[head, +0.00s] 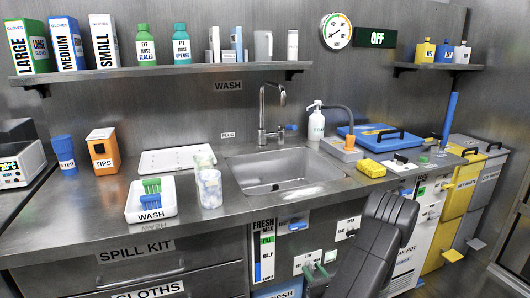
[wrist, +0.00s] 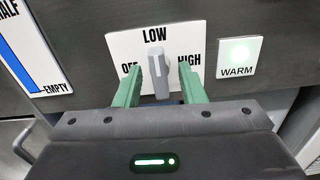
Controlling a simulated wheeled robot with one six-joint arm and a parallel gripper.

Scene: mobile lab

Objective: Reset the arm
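My gripper (wrist: 161,92) shows in the wrist view with its two green fingers apart. It is open. A grey dial knob (wrist: 158,74) stands between the fingers, with a gap on each side. The knob is upright, under LOW on a white plate (wrist: 120,45) marked OFF, LOW and HIGH. In the head view my arm (head: 376,245) reaches down in front of the cabinet below the sink. The green fingertips (head: 315,271) are low there, at the dial plate (head: 307,262).
An EMPTY-to-HALF gauge (wrist: 28,55) is at left. Above are the counter edge (head: 230,216) and sink (head: 275,170). Yellow bins (head: 459,205) stand at right. A WASH tray (head: 150,211) is on the counter.

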